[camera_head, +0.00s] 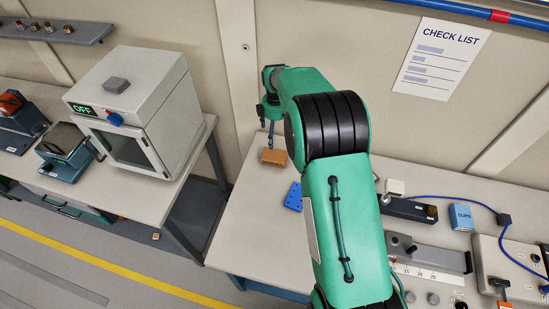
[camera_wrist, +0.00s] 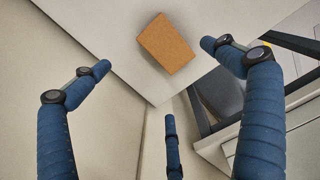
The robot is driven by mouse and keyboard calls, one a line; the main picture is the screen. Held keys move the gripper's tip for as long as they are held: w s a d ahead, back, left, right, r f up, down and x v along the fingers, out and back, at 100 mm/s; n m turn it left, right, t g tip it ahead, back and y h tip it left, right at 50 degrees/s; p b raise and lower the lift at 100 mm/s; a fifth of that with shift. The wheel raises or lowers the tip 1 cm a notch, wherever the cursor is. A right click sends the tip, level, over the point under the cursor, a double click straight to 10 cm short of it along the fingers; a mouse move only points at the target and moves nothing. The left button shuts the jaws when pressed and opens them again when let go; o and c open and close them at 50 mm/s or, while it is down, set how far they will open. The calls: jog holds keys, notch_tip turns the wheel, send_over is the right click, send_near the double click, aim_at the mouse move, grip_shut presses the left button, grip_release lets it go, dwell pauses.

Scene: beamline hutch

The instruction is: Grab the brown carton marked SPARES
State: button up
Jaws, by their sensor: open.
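A small brown carton (camera_head: 274,157) sits at the back left corner of the right-hand table, close to the wall. In the wrist view the brown carton (camera_wrist: 166,44) lies near the table's corner, with a plain face toward the camera. No SPARES lettering is readable in either view. My gripper (camera_head: 270,128) is open and empty, above the carton in the head view. In the wrist view my gripper (camera_wrist: 157,66) shows several dark blue fingers spread apart, with the carton ahead and between the left and right fingers, untouched.
A blue perforated block (camera_head: 293,197) lies near the carton, toward the front. A blue CLIPS box (camera_head: 462,217) and equipment stand farther right. A gap separates this table (camera_head: 248,238) from the left bench, which holds a white oven (camera_head: 140,110). The wall is close behind.

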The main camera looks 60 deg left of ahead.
aim_at(275, 152)
notch_tip(275, 152, down, 8)
jog(key=shift+r, duration=0.1)
dwell(0.6)
jog(key=shift+s+d+f, duration=0.1)
jog(key=shift+f, duration=1.2)
jog(key=shift+s+d+f, duration=0.1)
jog(key=shift+f, duration=1.2)
jog(key=c, duration=1.5)
jog(key=shift+r, duration=0.15)
